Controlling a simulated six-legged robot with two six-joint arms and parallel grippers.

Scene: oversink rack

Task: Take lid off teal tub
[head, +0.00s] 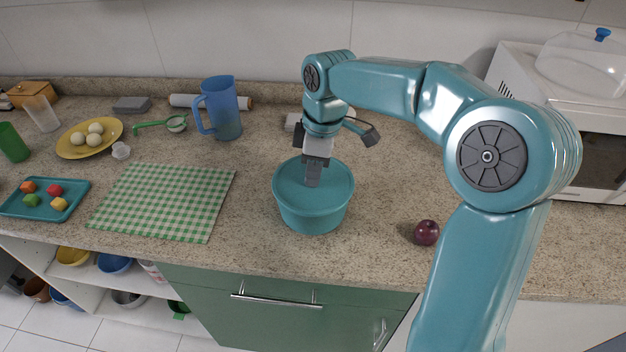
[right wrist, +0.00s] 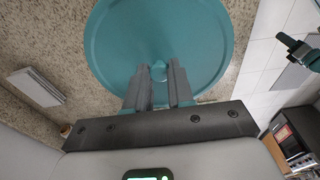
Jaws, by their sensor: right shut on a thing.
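The teal tub (head: 312,217) stands upright on the speckled counter in the middle of the head view. Its round teal lid (head: 336,182) sits on top of it and covers the opening. My right gripper (head: 312,182) points down over the middle of the lid. In the right wrist view the lid (right wrist: 205,40) fills the top middle, and the fingers of my right gripper (right wrist: 159,78) are closed around a small round knob (right wrist: 159,68) at its centre. My left gripper is not in view.
A green checked cloth (head: 165,202) lies left of the tub, with clear counter between. A blue jug (head: 222,110) stands behind left. A plum (head: 426,232) lies to the right, near my right arm. A microwave (head: 590,150) stands at the far right.

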